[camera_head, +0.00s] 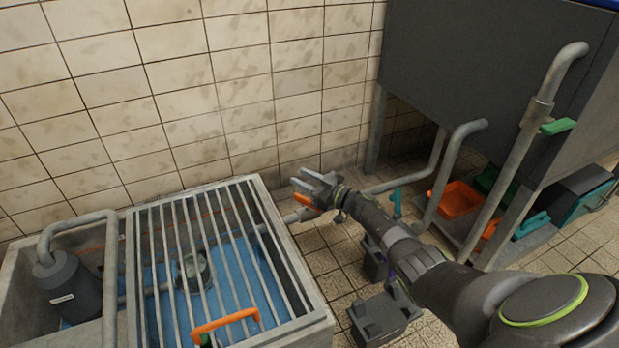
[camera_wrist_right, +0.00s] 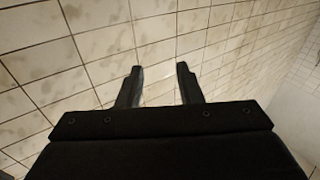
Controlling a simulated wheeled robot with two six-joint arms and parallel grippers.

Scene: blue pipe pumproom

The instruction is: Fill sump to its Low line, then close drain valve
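The concrete sump (camera_head: 318,322) stands at lower left in the head view, under a barred grate (camera_head: 182,225). Blue water (camera_head: 225,270) shows between the bars. A thin orange line runs along its back wall, but I cannot read any mark. My right gripper (camera_head: 312,182) is beside the sump's far right corner, over the pipe there. An orange lever (camera_head: 303,200) shows just below its fingers; contact is unclear. In the right wrist view the fingers (camera_wrist_right: 159,68) are apart with only tiles beyond. Which handle is the drain valve is not labelled. My left gripper is out of view.
A dark tank (camera_head: 470,80) on legs fills the right. Its pipes carry a green lever (camera_head: 557,127) and a teal lever (camera_head: 396,203). A dark cylinder (camera_head: 68,287) stands left. Bins (camera_head: 458,199) sit under the tank.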

